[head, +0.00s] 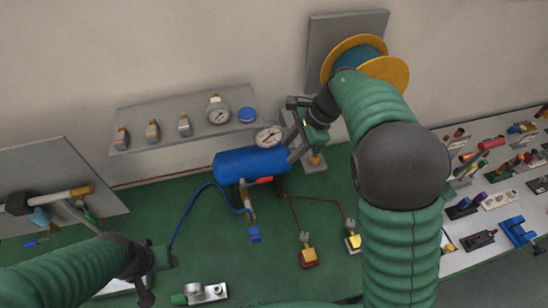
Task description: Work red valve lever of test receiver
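The test receiver (250,164) is a blue horizontal tank on the green bench, with a round gauge (269,137) above its right end. A small red part (263,180), which looks like the valve lever, shows under the tank's middle and is partly hidden by it. My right gripper (297,148) reaches down from the upper right to beside the tank's right end, above and to the right of the red part. Its fingertips are too small and overlapped to judge. My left gripper (154,276) is low at the left, away from the tank; its finger opening is unclear.
A blue hose (187,215) curves left of the tank. Two small yellow-topped fittings (308,255) on thin lines stand to the right. A grey shelf (150,110) with gauges is behind. A parts board (500,200) lies far right. A small metal block (207,292) sits near the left gripper.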

